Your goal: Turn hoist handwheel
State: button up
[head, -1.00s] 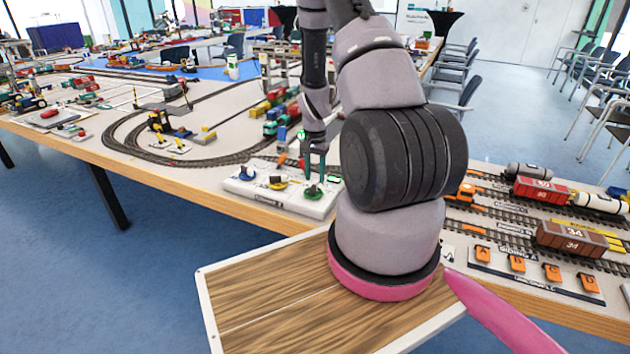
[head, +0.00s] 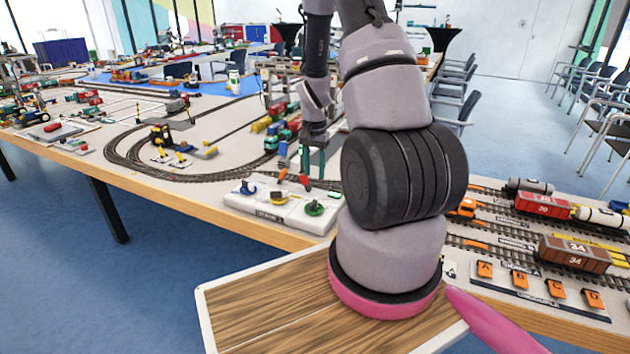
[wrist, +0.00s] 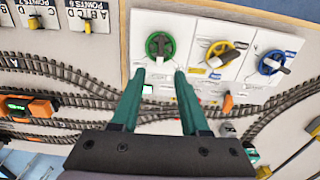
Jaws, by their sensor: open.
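A white panel (head: 262,208) at the table's near edge carries three handwheels: blue (head: 248,188), yellow (head: 278,197) and green (head: 314,208). Their labels are too small to tell which is the hoist one. In the wrist view the green wheel (wrist: 160,44) is ahead of my fingertips, with the yellow wheel (wrist: 222,54) and blue wheel (wrist: 272,63) to its right. My gripper (wrist: 160,72) is open and empty, its two green fingers apart, just short of the green wheel.
Model railway tracks (head: 170,165) run behind the panel. A small red-ended lever (head: 304,181) stands at the panel's back edge. At right are a row of orange switches (head: 520,280) and freight wagons (head: 572,254). Open floor lies in front of the table.

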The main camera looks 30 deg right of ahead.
aim_at(314, 201)
jog(key=f, duration=1.1)
jog(key=shift+s+a, duration=0.1)
jog(key=shift+a, duration=0.1)
jog(key=shift+r, duration=0.1)
grip_shut()
